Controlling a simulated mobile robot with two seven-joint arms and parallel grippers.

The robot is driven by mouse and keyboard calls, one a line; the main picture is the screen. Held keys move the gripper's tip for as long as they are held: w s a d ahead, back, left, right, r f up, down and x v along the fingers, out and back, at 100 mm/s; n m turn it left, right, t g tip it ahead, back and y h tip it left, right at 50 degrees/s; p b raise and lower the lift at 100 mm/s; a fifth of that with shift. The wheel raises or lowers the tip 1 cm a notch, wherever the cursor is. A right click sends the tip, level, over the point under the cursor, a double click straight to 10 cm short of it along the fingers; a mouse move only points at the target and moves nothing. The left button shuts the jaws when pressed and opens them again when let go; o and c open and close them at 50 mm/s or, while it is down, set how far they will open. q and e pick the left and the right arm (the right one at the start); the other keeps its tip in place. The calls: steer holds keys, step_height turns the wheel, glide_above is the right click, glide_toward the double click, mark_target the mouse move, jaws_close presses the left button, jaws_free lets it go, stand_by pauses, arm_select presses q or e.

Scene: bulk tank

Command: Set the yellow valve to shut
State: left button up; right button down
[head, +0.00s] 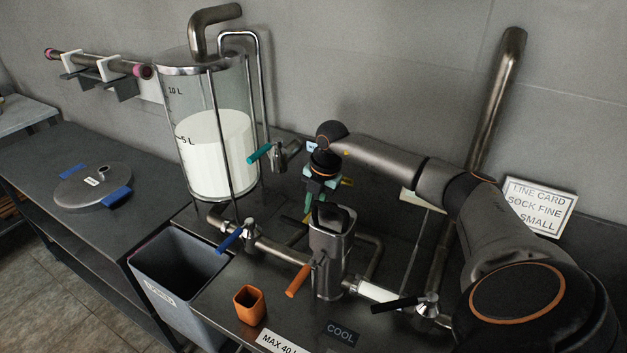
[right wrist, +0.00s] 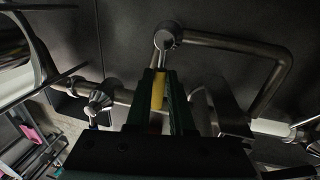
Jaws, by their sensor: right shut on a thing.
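The yellow valve's handle (right wrist: 158,92) shows in the right wrist view as a short yellow bar between the two dark green fingers of my right gripper (right wrist: 160,78). The gripper is shut on it. A round metal valve body (right wrist: 168,37) sits just past the fingertips on a steel pipe. In the head view my right gripper (head: 319,190) reaches down behind the steel pump housing, and a little yellow (head: 347,181) shows beside it. The housing and gripper hide most of the valve there, so the handle's angle is hard to tell. My left gripper is out of view.
Valves with teal (head: 259,153), blue (head: 229,240), orange (head: 298,282) and black (head: 394,305) handles surround the pump housing (head: 331,245). A glass tank (head: 212,95) holds white liquid near 5 L. An orange cup (head: 249,305) and a grey bin (head: 165,260) stand in front.

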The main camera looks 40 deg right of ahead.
steer(key=c, duration=0.8)
jaws_free()
steer(key=r, duration=0.4)
steer(key=s+r, duration=0.1)
steer(key=r, duration=0.3)
steer(key=s+r, duration=0.1)
steer(key=r, duration=0.3)
steer(key=shift+s+d+r, duration=0.2)
steer(key=shift+d, duration=0.15)
steer(key=shift+s+f, duration=0.1)
